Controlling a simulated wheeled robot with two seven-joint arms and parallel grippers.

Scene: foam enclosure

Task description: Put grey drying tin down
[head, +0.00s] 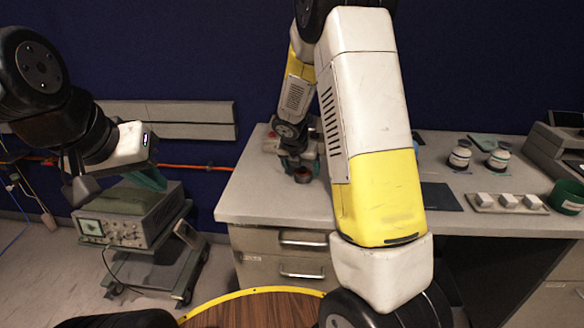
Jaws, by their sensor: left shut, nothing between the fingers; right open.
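I cannot pick out the grey drying tin with certainty. A shallow pale grey tray (486,208) holding a row of white blocks lies on the right part of the bench, apart from both grippers. My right gripper (300,168) is over the left part of the bench, small and partly hidden by my own arm. It is open, and I cannot make out clearly what lies at its fingertips. My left gripper (80,190) is shut and empty at the left, in front of the oscilloscope cart and away from the bench.
The grey bench (255,200) has drawers below. A dark mat (440,197), two jars (460,155) and a green round container (566,196) stand on its right side. An oscilloscope (125,215) sits on a cart at left. A yellow-edged wooden surface (255,308) is in front.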

